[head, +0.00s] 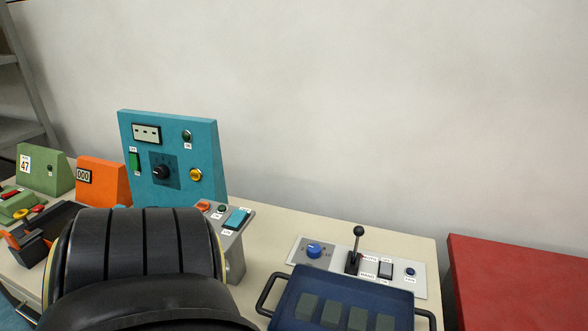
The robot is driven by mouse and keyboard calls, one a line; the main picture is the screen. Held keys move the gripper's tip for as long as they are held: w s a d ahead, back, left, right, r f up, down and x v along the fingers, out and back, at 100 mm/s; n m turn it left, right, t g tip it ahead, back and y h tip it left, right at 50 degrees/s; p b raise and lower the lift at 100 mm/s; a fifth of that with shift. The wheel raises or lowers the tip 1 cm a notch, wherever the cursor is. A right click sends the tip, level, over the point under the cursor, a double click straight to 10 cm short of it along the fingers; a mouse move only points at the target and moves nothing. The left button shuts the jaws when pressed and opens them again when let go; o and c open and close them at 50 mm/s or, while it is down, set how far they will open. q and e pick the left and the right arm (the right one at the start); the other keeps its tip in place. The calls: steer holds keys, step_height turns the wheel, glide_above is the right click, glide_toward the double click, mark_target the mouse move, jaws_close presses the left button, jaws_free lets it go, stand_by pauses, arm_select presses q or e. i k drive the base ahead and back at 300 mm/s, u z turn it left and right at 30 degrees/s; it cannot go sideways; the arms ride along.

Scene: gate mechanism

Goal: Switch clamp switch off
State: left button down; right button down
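No switch is readably labelled as the clamp switch, so I cannot tell which one it is. A dark rocker switch (386,269) with small labels sits on the silver panel (321,262) at the right of the table. A teal rocker (237,218) sits on a small grey control box (236,256) near the middle. The on or off position of these switches is too small to tell. Neither of my grippers shows in the head view.
A black lever (358,241) and blue knob (314,250) stand on the silver panel. A blue tray (392,301) with handles is in front of it. Green (52,168) and orange (111,177) boxes stand left. A large black ribbed shape (145,243) blocks the front left.

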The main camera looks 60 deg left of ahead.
mark_target(238, 216)
steer(key=z, duration=0.05)
steer(key=k, duration=0.7)
steer(key=u, duration=1.1)
